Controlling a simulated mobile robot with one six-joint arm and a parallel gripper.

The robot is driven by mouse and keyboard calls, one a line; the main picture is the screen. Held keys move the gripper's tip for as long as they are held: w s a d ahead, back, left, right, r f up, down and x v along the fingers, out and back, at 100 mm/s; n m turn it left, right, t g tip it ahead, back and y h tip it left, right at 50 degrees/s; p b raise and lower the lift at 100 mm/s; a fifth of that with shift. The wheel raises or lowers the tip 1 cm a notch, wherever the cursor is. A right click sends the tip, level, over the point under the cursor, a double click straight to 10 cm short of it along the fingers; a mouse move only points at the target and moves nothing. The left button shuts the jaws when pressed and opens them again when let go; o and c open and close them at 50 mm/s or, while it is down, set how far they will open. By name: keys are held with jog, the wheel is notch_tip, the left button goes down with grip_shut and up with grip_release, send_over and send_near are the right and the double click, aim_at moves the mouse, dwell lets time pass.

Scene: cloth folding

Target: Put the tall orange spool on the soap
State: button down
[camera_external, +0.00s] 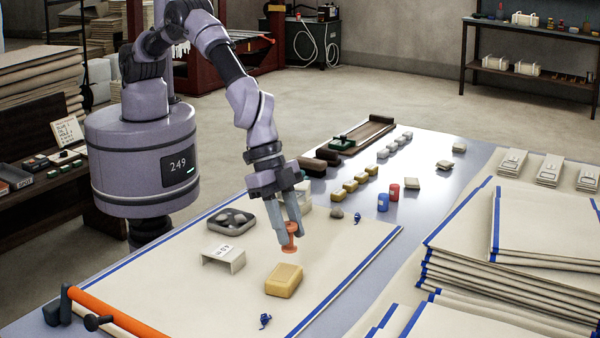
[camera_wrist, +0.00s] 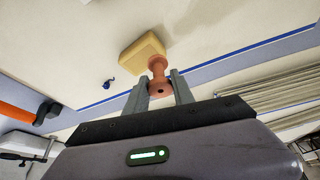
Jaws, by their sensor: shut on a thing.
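The tall orange spool (camera_external: 290,240) is upright between the fingers of my gripper (camera_external: 290,232), which is shut on it. In the wrist view the spool (camera_wrist: 158,75) shows between the two fingertips (camera_wrist: 160,88), its near end facing the camera. The soap (camera_external: 284,280) is a yellow block lying on the cream cloth, just in front of and below the spool in the external view. In the wrist view the soap (camera_wrist: 142,54) appears just beyond the spool. I cannot tell exactly how high the spool is above the cloth.
The cream cloth (camera_external: 190,290) with blue edges covers the near table. A numbered white bracket (camera_external: 223,258) and a grey tray (camera_external: 230,222) stand left of my gripper. An orange roll (camera_external: 112,312) is at front left.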

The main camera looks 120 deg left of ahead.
aim_at(292, 244)
jog(key=shift+w+d+f, duration=0.15)
jog(key=shift+w, duration=0.3)
notch_tip(292, 244, down, 4)
jog(key=shift+r+b, duration=0.25)
jog(key=shift+b, duration=0.75)
jog(key=shift+r, duration=0.25)
jog(key=shift+f, duration=0.15)
jog(key=c, duration=1.1)
grip_release()
